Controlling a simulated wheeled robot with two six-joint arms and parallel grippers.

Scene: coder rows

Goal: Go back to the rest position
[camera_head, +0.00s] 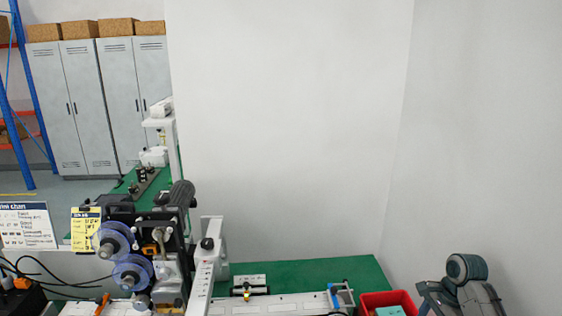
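Neither of my grippers shows in the head view, so what they hold cannot be seen. The coder machine (150,250), with two clear reels and a dark motor housing, stands at the lower left. A light conveyor-like bed (285,305) runs to its right along the bottom edge. Its near part is cut off by the frame.
A green work surface (350,270) is partly bare behind the bed. A red bin (385,298) with a pale green item stands at the right. Another green bench (150,195) is farther back. Grey lockers (100,105) and white walls (290,130) close the background.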

